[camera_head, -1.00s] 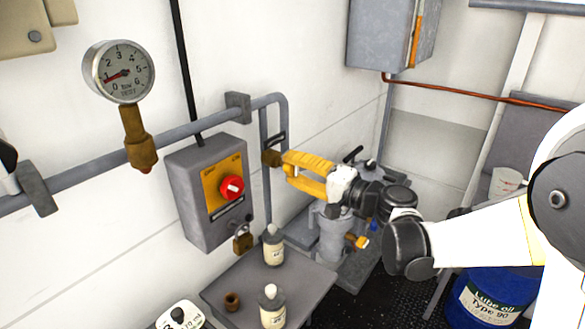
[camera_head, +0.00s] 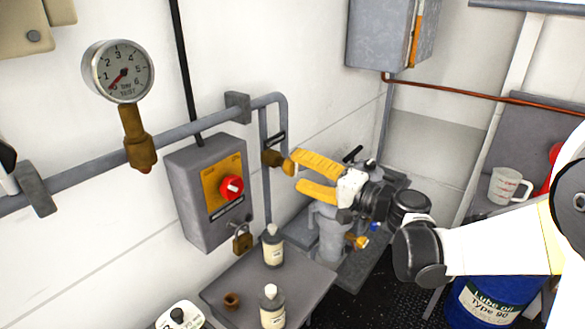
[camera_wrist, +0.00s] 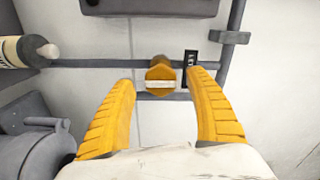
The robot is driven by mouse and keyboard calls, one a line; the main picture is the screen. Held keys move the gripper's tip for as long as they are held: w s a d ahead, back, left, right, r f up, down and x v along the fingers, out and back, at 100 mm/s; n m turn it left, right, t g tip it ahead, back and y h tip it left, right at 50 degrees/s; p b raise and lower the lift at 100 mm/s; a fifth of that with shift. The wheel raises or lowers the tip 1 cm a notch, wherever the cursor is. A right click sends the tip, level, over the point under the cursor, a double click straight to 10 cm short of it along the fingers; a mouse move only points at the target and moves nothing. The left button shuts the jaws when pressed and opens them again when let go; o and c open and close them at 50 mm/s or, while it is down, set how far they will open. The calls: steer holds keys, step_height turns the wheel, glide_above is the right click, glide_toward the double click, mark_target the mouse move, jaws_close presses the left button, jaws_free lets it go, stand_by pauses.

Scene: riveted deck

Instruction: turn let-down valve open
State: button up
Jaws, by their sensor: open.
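The brass valve (camera_head: 272,157) sits on the upright grey pipe beside a small black label. Its yellow-brass end (camera_head: 289,167) points toward my gripper. In the wrist view the valve (camera_wrist: 159,71) is a hexagonal brass body with a pale bar lying level across its face. The label (camera_wrist: 190,66) beside it is only partly readable. My gripper (camera_head: 297,171) is open, its two yellow fingers spread and empty. In the wrist view its fingertips (camera_wrist: 160,79) lie to either side of the valve, with visible gaps.
A pressure gauge (camera_head: 122,72) hangs at upper left. A grey switch box (camera_head: 185,207) with a red knob and padlock (camera_head: 242,238) is left of the valve. Bottles (camera_head: 273,246) stand on a small shelf (camera_head: 312,282) below. A blue drum (camera_head: 490,299) stands at right.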

steer(key=v, duration=0.9)
steer(key=shift+d, duration=0.2)
steer(key=shift+s, duration=0.15)
steer(key=s+f+n+g+h, duration=0.35)
steer(key=s+f+h, duration=0.4)
steer(key=s, duration=0.35)
steer(key=s+d+f+n+h, duration=0.1)
steer(key=s+d+f+h, duration=0.1)
steer(key=s+d+h, duration=0.4)
steer(key=s+d, duration=0.2)
steer(key=shift+s+d+f+n+h, duration=0.2)
steer(key=shift+d+f+n+h, duration=0.1)
steer(key=shift+n+h, duration=0.05)
steer(key=shift+g, duration=0.25)
